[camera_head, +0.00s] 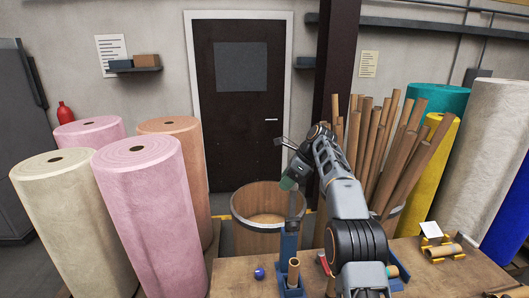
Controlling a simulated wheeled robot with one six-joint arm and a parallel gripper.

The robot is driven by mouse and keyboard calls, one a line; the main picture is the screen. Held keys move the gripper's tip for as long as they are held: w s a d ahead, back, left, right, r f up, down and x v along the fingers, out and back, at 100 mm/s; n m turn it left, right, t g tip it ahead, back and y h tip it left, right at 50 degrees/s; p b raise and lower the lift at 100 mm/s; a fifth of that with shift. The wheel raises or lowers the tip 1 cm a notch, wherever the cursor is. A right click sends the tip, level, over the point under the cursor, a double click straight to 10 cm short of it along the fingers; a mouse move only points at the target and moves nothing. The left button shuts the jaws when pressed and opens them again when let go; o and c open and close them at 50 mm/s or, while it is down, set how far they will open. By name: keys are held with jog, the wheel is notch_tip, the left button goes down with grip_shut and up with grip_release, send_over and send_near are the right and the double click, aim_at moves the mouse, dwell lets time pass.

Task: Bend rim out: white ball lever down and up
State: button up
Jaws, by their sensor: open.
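My gripper (281,143) is at the end of my raised arm, left of the arm's bend and in front of the dark door. It is small in the picture and its jaws look open and empty. I cannot make out a white ball lever. A blue post (289,243) stands at the bench's back edge, below my wrist. In front of it a short cardboard tube (294,270) stands upright in a blue holder (291,292). A small blue ball (259,273) is on the wooden bench (232,280), left of the holder. My arm hides part of the bench.
A round wooden bin (257,232) stands behind the bench. Leaning cardboard tubes (395,150) crowd the right, behind my arm. Large felt rolls, one pink (150,220), stand at the left. A yellow cradle (444,254) holds a tube on the right of the bench.

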jog(key=s+d+r+n+t+h+b, duration=0.2)
jog(key=s+n+t+h, duration=0.15)
jog(key=s+n, duration=0.95)
jog(key=s+d+f+n+h, duration=0.1)
jog(key=s+f+n, duration=0.1)
jog(key=s+f, duration=0.2)
jog(key=s+d+f+n+h, duration=0.1)
jog(key=s+f+n, duration=0.2)
jog(key=s, duration=0.7)
jog(key=s+d+f+n+h+b, duration=0.1)
jog(key=s+f+n, duration=0.2)
jog(key=s+f, duration=0.2)
jog(key=shift+s+d+f+t, duration=0.15)
jog(key=shift+s+d+t, duration=0.2)
jog(key=shift+s, duration=1.25)
